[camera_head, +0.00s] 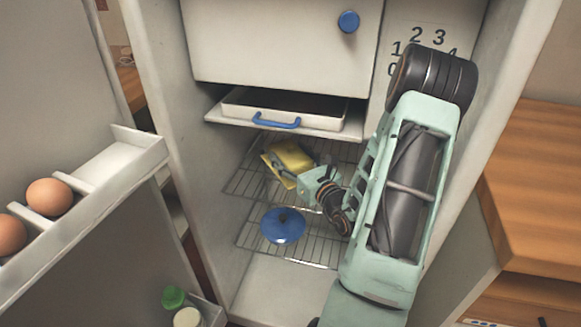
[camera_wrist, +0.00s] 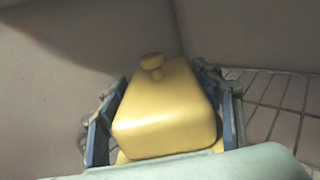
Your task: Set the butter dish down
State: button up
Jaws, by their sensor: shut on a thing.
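The butter dish (camera_head: 291,156) is yellow and sits inside the open fridge, at the left part of the upper wire shelf. In the wrist view the butter dish (camera_wrist: 167,112) fills the middle, with a round knob on its lid. My gripper (camera_head: 288,168) reaches in from the right and is shut on the dish; in the wrist view its fingers (camera_wrist: 166,115) lie along both sides. The dish looks tilted in the head view. Whether its base touches the shelf cannot be told.
A wire shelf (camera_head: 245,182) lies around the dish. A white drawer (camera_head: 240,110) with a blue handle is above. The fridge door at left holds eggs (camera_head: 48,196). The fridge's left wall is close.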

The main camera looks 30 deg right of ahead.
jog(key=shift+w+d+f, duration=0.15)
jog(key=shift+w+f, duration=0.05)
jog(key=shift+f, duration=0.05)
jog(key=shift+w+d+f+b, duration=0.1)
jog(key=shift+f+b, duration=0.5)
jog(key=shift+f, duration=1.05)
jog(key=shift+f, duration=0.1)
jog(key=o, duration=1.7)
jog(key=shift+f, duration=0.1)
jog(key=shift+c, duration=0.2)
